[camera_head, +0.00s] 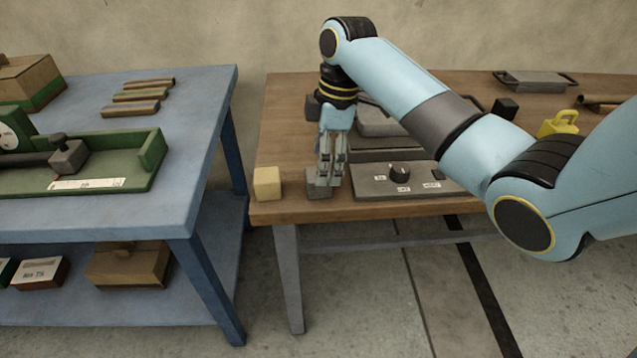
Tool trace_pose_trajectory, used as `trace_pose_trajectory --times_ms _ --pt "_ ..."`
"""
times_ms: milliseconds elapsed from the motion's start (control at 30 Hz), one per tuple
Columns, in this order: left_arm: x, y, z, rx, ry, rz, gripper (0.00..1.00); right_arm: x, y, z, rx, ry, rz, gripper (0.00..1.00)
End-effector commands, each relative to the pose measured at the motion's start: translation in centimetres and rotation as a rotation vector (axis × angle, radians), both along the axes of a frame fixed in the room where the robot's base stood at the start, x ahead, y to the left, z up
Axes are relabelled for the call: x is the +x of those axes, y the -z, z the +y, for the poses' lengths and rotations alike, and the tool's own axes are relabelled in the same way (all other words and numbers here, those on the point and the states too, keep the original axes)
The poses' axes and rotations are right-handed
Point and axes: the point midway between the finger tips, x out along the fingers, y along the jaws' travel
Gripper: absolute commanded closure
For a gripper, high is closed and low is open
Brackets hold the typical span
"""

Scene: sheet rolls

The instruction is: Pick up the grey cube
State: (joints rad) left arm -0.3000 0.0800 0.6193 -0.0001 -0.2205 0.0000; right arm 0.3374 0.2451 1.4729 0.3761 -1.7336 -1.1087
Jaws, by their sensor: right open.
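A grey cube (317,190) sits near the front left edge of the wooden table (380,206). My right gripper (328,177) points down right at it, with its fingers in front of part of the cube. The gripper is open. I cannot tell whether the fingers touch the cube or stand on both sides of it. Another dark grey block (312,108) is farther back, partly hidden by my right gripper. My left gripper is not in view.
A cream cube (267,184) stands to the left. A grey control box (375,187) with a knob lies close on the right. A black cube (505,109) and a yellow weight (560,124) are farther right. A gap separates the blue table (200,150).

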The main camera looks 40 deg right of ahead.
Motion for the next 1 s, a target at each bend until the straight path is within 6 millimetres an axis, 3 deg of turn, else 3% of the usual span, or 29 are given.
trace_pose_trajectory --times_ms 400,667,1000 --pt "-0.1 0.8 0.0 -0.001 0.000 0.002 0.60 0.8 5.1 0.7 0.001 0.001 0.001 0.25" --pt "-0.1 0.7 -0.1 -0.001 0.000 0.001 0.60 0.8 5.3 0.7 0.000 0.001 -0.002 0.25" --pt "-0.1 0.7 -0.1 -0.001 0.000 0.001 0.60 0.8 5.3 0.7 -0.001 0.001 -0.002 0.69"
